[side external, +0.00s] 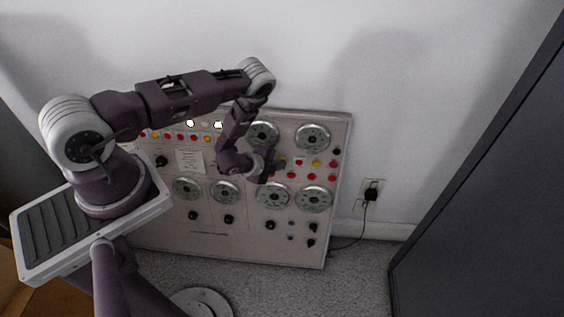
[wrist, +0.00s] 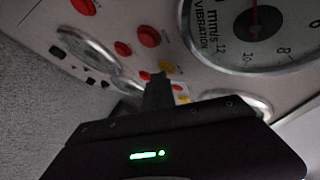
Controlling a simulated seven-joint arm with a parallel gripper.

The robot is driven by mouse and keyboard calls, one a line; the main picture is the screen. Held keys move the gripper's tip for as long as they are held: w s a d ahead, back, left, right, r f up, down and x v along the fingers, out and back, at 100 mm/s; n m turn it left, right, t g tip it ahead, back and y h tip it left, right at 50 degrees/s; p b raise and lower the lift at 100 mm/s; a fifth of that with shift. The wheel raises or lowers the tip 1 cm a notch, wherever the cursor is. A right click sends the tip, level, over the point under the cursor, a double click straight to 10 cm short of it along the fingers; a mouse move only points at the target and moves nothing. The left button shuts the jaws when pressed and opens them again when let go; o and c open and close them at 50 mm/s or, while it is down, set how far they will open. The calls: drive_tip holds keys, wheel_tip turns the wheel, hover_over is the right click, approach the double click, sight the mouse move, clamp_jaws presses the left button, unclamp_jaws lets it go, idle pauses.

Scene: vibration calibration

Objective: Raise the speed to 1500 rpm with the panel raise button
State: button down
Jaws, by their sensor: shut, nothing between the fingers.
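The beige control panel (side external: 165,222) stands against the wall, with dials, knobs and rows of red and yellow buttons. My gripper (side external: 277,167) is in front of its right half, beside small red buttons (side external: 312,177) and a yellow one (side external: 315,163). I cannot tell whether the fingertips touch anything. No label marks the raise button legibly, and no rpm reading is legible.
A large vibration dial (wrist: 252,28) is at the wrist view's upper right. Lower dials (side external: 273,195) and black knobs (side external: 270,226) sit below my gripper. A plugged-in cord (side external: 370,194) is at the wall socket. A dark cabinet (side external: 480,180) stands at right.

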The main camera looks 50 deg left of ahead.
drive_tip(key=shift+s+d+r, duration=0.2)
drive_tip(key=shift+s+d, duration=0.3)
drive_tip(key=shift+s, duration=0.05)
drive_tip(key=s+d, duration=0.1)
drive_tip(key=s+d+r, duration=0.1)
drive_tip(key=s+d, duration=0.1)
drive_tip(key=shift+s+d, duration=0.25)
idle(0.5)
